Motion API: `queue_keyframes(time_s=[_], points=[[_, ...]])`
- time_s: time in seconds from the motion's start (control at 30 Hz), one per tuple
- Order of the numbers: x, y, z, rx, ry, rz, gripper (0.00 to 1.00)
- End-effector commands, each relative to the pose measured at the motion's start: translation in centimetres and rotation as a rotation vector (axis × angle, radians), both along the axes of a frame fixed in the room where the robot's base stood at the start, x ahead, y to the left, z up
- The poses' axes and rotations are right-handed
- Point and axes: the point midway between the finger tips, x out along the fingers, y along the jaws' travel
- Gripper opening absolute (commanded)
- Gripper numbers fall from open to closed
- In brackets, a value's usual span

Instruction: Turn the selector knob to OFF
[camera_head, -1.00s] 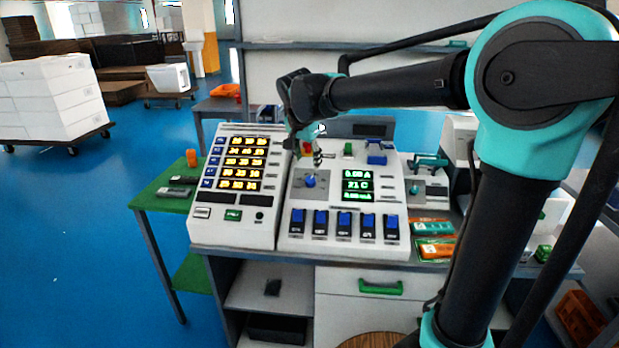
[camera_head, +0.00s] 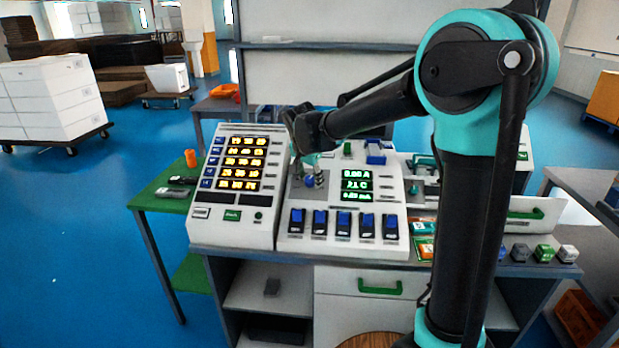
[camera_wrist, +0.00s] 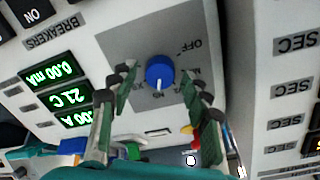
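The blue round selector knob (camera_wrist: 160,70) sits on a grey plate on the sloped white panel. Its white pointer mark faces the bottom of the wrist view, away from the OFF label (camera_wrist: 190,46), which is at the upper right of the knob. My gripper (camera_wrist: 161,76) is open, with one finger on each side of the knob and visible gaps between. I cannot tell whether the fingertips reach down to the knob's sides. In the head view, my gripper (camera_head: 308,175) is over the knob (camera_head: 309,182), which is partly hidden between the fingers.
Right of the knob in the head view is a green-lit display (camera_head: 357,186). Blue breaker switches (camera_head: 344,222) line the panel's lower edge. A yellow-lit panel (camera_head: 240,165) stands to the left. A red and yellow button (camera_wrist: 190,138) shows near one finger.

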Motion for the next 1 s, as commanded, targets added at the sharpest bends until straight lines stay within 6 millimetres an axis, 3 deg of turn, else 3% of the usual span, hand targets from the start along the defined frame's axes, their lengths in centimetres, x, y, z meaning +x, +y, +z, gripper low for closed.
queue_keyframes(time_s=[0.03, 0.37, 0.67, 1.0], points=[[0.00, 0.00, 0.01, 0.000, 0.000, 0.000, 0.39], [-0.01, 0.00, 0.03, 0.000, 0.000, 0.000, 0.00], [-0.01, 0.02, 0.03, -0.018, 0.001, 0.038, 0.00], [-0.03, 0.08, 0.02, -0.114, 0.004, 0.245, 0.00]])
